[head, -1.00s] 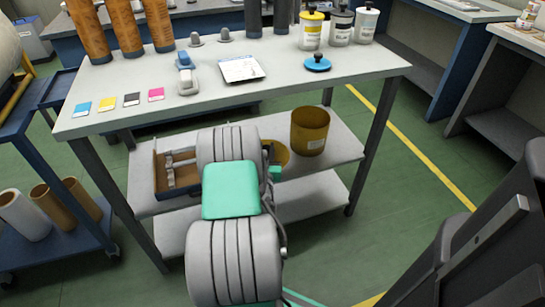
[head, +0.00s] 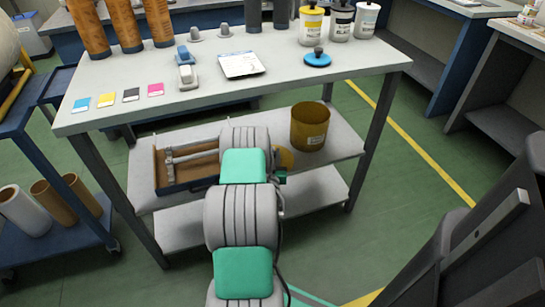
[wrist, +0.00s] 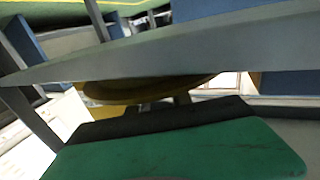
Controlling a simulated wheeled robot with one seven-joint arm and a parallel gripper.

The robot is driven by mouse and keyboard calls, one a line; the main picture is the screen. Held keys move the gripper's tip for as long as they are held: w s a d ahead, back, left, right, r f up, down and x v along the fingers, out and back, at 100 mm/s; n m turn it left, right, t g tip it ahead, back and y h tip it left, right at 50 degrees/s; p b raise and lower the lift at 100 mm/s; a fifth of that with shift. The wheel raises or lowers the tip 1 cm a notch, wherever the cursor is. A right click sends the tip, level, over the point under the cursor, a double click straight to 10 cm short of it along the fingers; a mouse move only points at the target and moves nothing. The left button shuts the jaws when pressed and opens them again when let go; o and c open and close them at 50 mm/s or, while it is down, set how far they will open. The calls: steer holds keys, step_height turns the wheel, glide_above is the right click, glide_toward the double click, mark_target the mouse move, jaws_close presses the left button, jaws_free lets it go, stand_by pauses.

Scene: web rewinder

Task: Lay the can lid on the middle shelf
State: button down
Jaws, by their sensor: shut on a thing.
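The can lid (head: 286,158) is ochre yellow. In the head view only its right part shows beside my arm, over the middle shelf (head: 340,148). In the wrist view the lid (wrist: 110,92) lies just beyond my gripper (wrist: 164,102), whose fingers meet its near side. My gripper is shut on it. A grey edge crosses in front of part of the lid there. In the head view my arm hides the gripper. I cannot tell whether the lid touches the shelf.
An open ochre can (head: 310,128) stands on the middle shelf, right of the lid. A brown tray (head: 178,180) with a grey bar sits at the left. The tabletop (head: 340,75) overhangs the shelf. A blue lid with a black knob (head: 317,59) lies on top.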

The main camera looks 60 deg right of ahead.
steer(key=shift+f, duration=0.15)
steer(key=c, duration=1.2)
jaws_free()
steer(key=shift+o, duration=0.2)
steer(key=b+v, duration=0.5)
steer(key=v, duration=0.7)
steer(key=shift+r, duration=0.2)
